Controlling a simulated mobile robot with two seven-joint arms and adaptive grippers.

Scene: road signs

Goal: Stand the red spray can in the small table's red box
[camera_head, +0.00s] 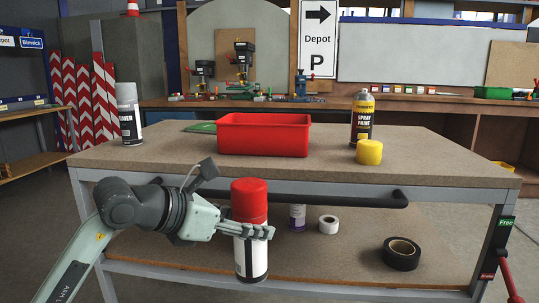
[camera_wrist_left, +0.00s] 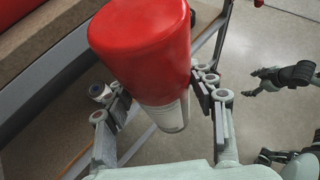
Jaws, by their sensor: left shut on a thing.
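The red spray can has a red cap (camera_head: 249,201) and a white body with a dark label (camera_head: 251,258). My left gripper (camera_head: 247,232) is shut around it and holds it upright in front of the small table's near edge. In the left wrist view the red cap (camera_wrist_left: 140,40) fills the upper middle, between the fingers of my left gripper (camera_wrist_left: 162,105). The red box (camera_head: 264,134) stands on the small table (camera_head: 300,172), behind the can and higher. Its inside floor is hidden. My right gripper (camera_wrist_left: 258,82) shows small at the right of the left wrist view, fingers apart and empty.
A grey-capped can (camera_head: 129,113) stands left of the box; a yellow spray can (camera_head: 361,118) and a yellow cylinder (camera_head: 369,152) stand right. A black handle bar (camera_head: 330,197) runs along the table's front. The lower shelf holds tape rolls (camera_head: 401,253) and a purple-white can (camera_head: 297,217).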

